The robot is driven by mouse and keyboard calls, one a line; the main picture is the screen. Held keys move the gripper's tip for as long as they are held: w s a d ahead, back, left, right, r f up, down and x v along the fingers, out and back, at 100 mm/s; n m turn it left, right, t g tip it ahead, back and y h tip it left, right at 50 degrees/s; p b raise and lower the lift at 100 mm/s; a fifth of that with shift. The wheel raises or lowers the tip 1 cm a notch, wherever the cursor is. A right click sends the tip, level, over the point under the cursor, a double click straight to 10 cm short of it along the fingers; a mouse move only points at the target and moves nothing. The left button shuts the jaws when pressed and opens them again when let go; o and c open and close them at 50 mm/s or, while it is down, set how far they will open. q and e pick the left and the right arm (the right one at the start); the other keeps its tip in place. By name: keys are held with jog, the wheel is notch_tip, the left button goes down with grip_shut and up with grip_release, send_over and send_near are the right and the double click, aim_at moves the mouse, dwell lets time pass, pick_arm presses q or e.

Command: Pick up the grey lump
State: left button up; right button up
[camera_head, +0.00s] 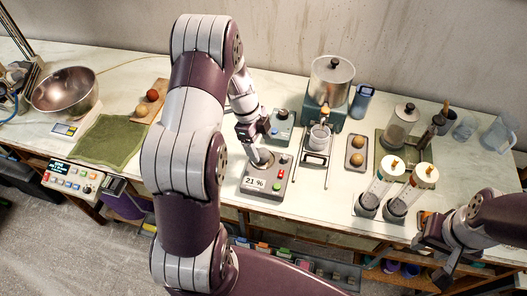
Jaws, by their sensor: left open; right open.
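A small grey, rounded shape (262,158) shows on top of the grey device (250,190) that reads "21 %". It may be the grey lump, but it is small and partly covered by my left gripper, so I cannot be sure. My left gripper (254,146) points down just above this shape and is open; whether its fingers touch the shape cannot be told. My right gripper (437,262) is open and empty at the lower right, in front of the table's front edge and far from the device.
A dispenser (331,82) stands behind, with a cup (319,137) below its spout. A tray (357,140) holds two tan balls. Two clear cylinders (379,182) stand at the right. A metal bowl (64,91), green cloth (108,140) and board (150,107) with balls are at the left.

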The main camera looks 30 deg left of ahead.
aim_at(261, 150)
pick_arm(q)
jog(key=x, duration=0.2)
jog(key=shift+s+a+f+p, duration=0.1)
jog(key=shift+a+f+p, duration=0.05)
jog(key=shift+f+p, duration=0.2)
jog(key=shift+f, duration=0.3)
jog(key=shift+r, duration=0.15)
jog(key=c, duration=1.3)
